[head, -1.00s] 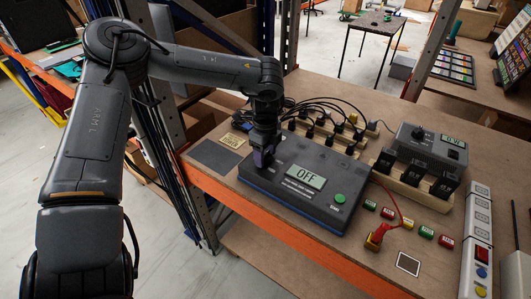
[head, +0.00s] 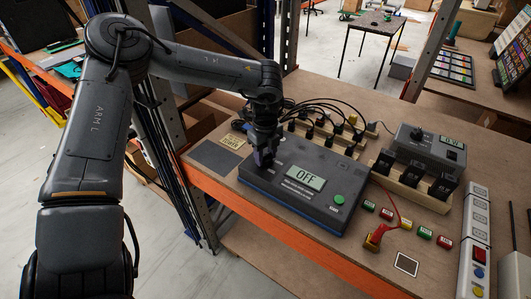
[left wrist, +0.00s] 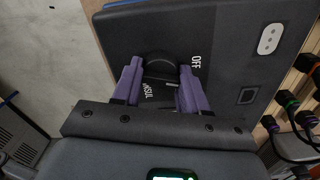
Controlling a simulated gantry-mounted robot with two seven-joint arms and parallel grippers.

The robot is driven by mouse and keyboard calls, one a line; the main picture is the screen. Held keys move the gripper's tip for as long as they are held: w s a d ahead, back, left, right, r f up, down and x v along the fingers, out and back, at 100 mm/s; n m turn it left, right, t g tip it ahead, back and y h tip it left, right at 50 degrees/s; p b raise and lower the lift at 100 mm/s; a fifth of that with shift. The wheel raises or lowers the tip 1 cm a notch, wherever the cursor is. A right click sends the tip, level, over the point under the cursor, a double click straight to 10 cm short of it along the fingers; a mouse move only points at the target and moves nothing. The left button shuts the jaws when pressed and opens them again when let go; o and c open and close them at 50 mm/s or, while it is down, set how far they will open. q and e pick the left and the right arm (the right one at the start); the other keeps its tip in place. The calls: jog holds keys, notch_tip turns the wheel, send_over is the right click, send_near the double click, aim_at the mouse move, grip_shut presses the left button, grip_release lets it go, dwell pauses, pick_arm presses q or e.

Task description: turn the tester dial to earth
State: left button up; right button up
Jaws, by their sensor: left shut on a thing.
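The tester (head: 300,180) is a dark grey box with a blue lower edge, lying on the wooden bench. Its display (head: 305,177) reads OFF. A green button (head: 339,199) is at its right. My left gripper (head: 264,160) points down at the tester's left end. In the left wrist view, its purple fingers (left wrist: 160,88) are closed on the black dial (left wrist: 159,66), one on each side. The labels OFF and INSUL show around the dial; the earth label is not readable. My right gripper is not in view.
Behind the tester stands a rack (head: 325,135) of black plugs and cables. A grey power unit (head: 430,145) stands at right, near a power strip (head: 478,240).

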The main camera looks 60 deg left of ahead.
aim_at(265, 154)
pick_arm(q)
jog(key=m, duration=0.4)
jog(key=shift+r+m+p, duration=0.1)
jog(key=shift+m+p, duration=0.2)
jog(key=shift+p, duration=0.05)
jog(key=shift+m, duration=1.8)
jog(key=o, duration=1.1)
jog(key=shift+c, duration=0.2)
jog(key=shift+r+p, duration=0.35)
jog(key=shift+r, duration=0.15)
notch_tip(265, 154, up, 10)
jog(key=p, duration=0.1)
jog(key=shift+f, duration=0.15)
jog(key=shift+s, duration=0.1)
